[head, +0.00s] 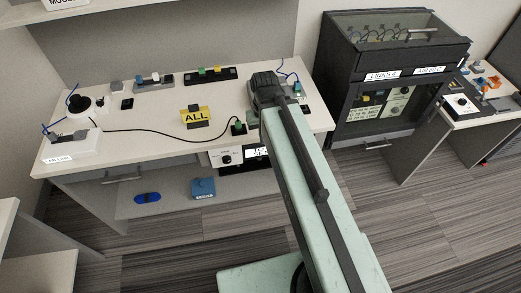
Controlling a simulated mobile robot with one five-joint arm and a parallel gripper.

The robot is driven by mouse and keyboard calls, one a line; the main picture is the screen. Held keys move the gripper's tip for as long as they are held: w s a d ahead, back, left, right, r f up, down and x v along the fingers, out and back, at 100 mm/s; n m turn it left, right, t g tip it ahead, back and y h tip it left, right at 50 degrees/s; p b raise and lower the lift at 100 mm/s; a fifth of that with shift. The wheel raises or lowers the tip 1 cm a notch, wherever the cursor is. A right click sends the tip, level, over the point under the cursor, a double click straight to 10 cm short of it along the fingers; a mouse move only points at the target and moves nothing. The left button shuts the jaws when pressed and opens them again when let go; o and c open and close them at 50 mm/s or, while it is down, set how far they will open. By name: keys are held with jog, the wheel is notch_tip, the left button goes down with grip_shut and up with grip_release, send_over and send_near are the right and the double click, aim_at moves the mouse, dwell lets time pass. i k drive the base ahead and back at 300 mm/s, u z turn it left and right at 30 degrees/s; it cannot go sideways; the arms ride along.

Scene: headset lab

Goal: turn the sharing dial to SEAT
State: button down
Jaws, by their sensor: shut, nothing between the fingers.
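My arm reaches up from the lower right of the head view to the white bench. My gripper (266,88) is dark, shut and empty, over the bench's right part, and hides what lies directly behind it. A white panel with a small black knob (226,159) and a lit display sits below the bench's front edge, left of my arm. A larger round black knob (79,103) is at the bench's far left. I cannot read SEAT or tell which knob is the sharing dial.
The white bench (150,108) holds switch blocks along its back and a black cable across its middle. A blue box (203,188) and a blue oval thing (147,198) lie on the lower shelf. A dark cabinet (390,75) stands right of the bench. Striped floor is free in front.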

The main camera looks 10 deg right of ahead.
aim_at(227, 158)
jog(key=u, duration=1.85)
jog(key=k, duration=1.55)
jog(key=u, duration=0.95)
jog(key=i, duration=1)
